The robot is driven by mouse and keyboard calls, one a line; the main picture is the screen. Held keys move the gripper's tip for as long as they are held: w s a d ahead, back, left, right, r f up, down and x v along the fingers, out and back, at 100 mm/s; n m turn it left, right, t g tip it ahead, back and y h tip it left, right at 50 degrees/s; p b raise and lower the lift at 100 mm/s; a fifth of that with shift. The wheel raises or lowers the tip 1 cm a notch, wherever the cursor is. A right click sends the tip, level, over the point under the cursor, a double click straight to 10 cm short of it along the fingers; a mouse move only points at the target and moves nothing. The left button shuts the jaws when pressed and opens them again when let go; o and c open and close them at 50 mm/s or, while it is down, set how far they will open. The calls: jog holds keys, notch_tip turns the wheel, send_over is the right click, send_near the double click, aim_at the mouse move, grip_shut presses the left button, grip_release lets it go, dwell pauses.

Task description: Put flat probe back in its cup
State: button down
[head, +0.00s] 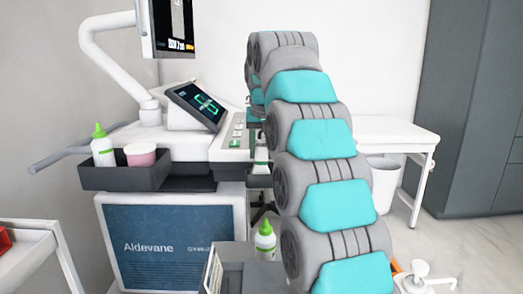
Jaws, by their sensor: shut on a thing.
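My arm rises through the middle of the head view and bends away from me near the top. My gripper is hidden behind it, so neither the fingers nor anything held in them shows. An ultrasound cart (170,240) labelled Aldevane stands left of the arm. A small pale object (261,155) shows beside the right edge of the cart's control panel, partly covered by my arm; I cannot tell whether it is a probe or a cup. I cannot make out the flat probe.
A dark tray (125,178) on the cart holds a green-capped bottle (103,146) and a pink-sided tub (140,157). Another such bottle (265,241) stands low, beside my arm. A white table (395,135) and bin (383,183) are right. A tilted screen (196,106) tops the cart.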

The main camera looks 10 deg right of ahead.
jog(key=shift+f, duration=0.3)
dwell(0.5)
jog(key=shift+c, duration=1.7)
grip_release()
